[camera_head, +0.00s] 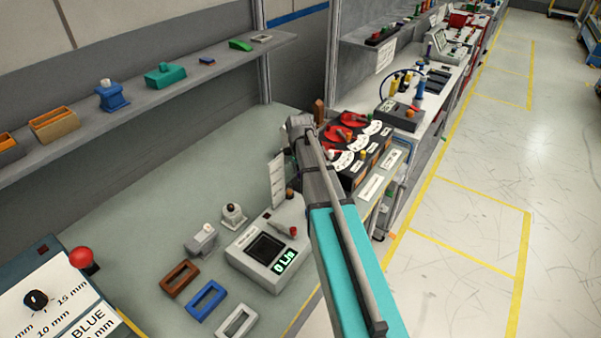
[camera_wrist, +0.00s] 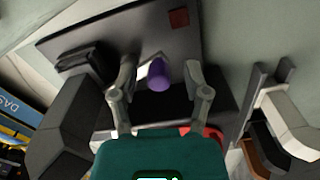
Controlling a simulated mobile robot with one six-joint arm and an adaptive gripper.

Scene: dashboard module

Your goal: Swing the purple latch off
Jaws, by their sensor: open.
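The purple latch (camera_wrist: 158,74) shows in the wrist view as a short rounded handle on a dark grey module (camera_wrist: 215,40) with a dark red square on it. My gripper (camera_wrist: 160,69) is open, with one finger on each side of the purple latch and gaps visible between. I cannot tell how deep the fingertips reach beside it. In the camera_head view my arm covers this spot, and neither the latch nor the gripper's fingers can be made out.
Beside the arm stand a panel with red handles and white dials (camera_head: 343,160) and a grey box reading "0 L/s" (camera_head: 244,262). Brown, blue and white frames (camera_head: 207,301) lie on the bench. In the wrist view a grey forked part (camera_wrist: 268,95) stands right of the module.

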